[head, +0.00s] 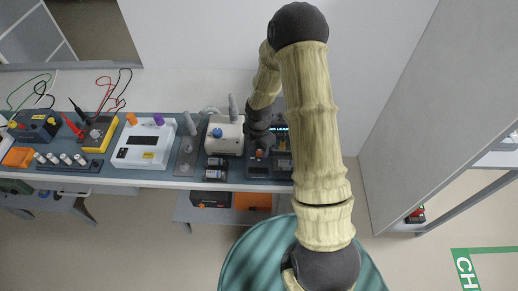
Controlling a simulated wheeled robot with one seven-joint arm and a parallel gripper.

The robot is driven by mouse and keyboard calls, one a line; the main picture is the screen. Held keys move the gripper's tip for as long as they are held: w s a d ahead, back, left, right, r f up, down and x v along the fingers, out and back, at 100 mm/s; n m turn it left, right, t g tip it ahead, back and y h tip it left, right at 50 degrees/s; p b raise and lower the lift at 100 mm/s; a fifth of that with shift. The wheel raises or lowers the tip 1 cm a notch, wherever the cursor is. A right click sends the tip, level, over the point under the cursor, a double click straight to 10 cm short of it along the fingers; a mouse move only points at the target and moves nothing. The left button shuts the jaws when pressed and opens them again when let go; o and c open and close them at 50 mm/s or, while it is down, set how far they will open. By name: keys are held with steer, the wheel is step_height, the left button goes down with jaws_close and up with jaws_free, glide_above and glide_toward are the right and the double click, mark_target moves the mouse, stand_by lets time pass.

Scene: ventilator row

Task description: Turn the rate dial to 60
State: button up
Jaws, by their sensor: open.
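My gripper (258,143) hangs over the dark device at the right end of the bench row; its fingers are small and dark here and hard to make out. A dark panel device (282,160) with a lit cyan display (280,128) stands there, partly hidden behind my arm. A small orange-red knob (259,154) shows just below my gripper; I cannot tell whether they touch. A white unit with a blue knob (217,132) stands just to the left. I cannot read any dial's label or setting, so I cannot tell which is the rate dial.
A grey partition (445,110) stands at right.

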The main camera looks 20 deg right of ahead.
steer(key=shift+f, duration=0.3)
jaws_close()
